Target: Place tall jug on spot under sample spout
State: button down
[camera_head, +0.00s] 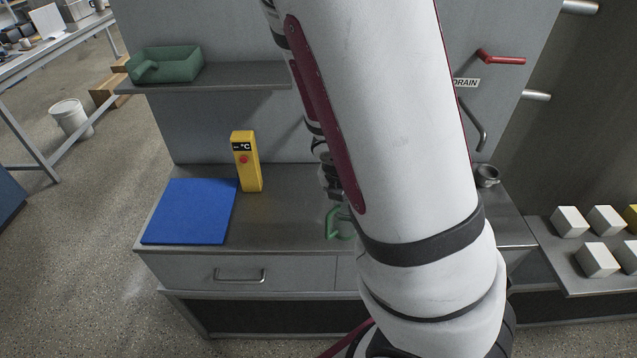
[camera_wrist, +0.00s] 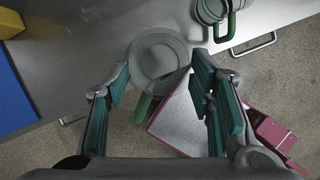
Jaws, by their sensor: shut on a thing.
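In the wrist view, a grey see-through jug (camera_wrist: 157,58) with a green handle shows from above between the fingers of my gripper (camera_wrist: 160,76). My gripper is shut on this jug, whose handle points down in the picture. In the head view, a green handle (camera_head: 336,224) shows beside my arm near the counter's front, with its body hidden. A curved grey spout (camera_head: 474,127) is on the back wall at right, near a DRAIN label (camera_head: 466,83). My arm covers the middle of the wall and counter; I cannot see the sample spout or its spot.
Another green-handled vessel (camera_wrist: 213,14) stands at the wrist view's upper right. A blue mat (camera_head: 190,211) and a yellow °C device (camera_head: 247,163) are on the counter's left. A green tray (camera_head: 166,65) is on the shelf. A small metal cup (camera_head: 487,176) stands at right.

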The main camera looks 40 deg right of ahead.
jog(key=w+d+f, duration=0.1)
jog(key=w+f, duration=0.1)
jog(key=w, duration=0.5)
jog(key=w+d+f, duration=0.2)
jog(key=w+f, duration=0.1)
jog(key=w, duration=0.5)
jog(key=shift+p, duration=0.3)
jog(key=shift+f, duration=0.1)
jog(key=c, duration=0.7)
grip_release()
jog(key=shift+c, duration=0.2)
